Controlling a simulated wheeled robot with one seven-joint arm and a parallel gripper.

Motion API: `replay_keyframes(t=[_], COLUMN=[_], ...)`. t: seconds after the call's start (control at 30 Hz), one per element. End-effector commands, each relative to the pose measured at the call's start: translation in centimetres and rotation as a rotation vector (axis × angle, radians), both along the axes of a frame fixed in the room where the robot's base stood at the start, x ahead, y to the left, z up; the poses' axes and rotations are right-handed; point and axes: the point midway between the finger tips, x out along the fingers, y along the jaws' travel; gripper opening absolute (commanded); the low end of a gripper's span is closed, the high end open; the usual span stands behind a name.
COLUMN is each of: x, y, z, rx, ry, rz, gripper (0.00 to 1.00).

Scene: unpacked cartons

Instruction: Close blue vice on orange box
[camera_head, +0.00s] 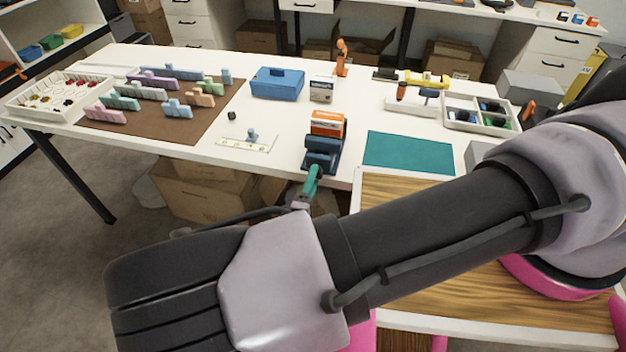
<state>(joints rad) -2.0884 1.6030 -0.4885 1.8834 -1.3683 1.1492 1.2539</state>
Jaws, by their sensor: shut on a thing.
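The dark blue vice (321,156) stands at the front edge of the white table, near the middle. I cannot tell whether both jaws touch the box. A teal handle-like piece (314,178) sticks out from the vice's near side, over the table edge. My gripper (306,195) is at the near end of this piece and shut on it. Its fingers are small in view and partly hidden by my wrist.
A teal mat (408,152) lies right of the vice. A white plate with a blue knob (248,142) lies to the left. A blue toolbox (277,83) and a small grey box (321,90) stand behind. My arm crosses above the wooden surface (460,290) at front right.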

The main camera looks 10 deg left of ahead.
Motion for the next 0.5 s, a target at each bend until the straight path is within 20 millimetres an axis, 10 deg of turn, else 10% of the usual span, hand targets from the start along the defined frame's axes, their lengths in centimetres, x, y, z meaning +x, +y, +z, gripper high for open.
replay_keyframes(t=[0.5], x=[-0.09], y=[0.0], z=[-0.09], rx=[0.486], ry=[-0.035], rz=[0.001], gripper=[0.0])
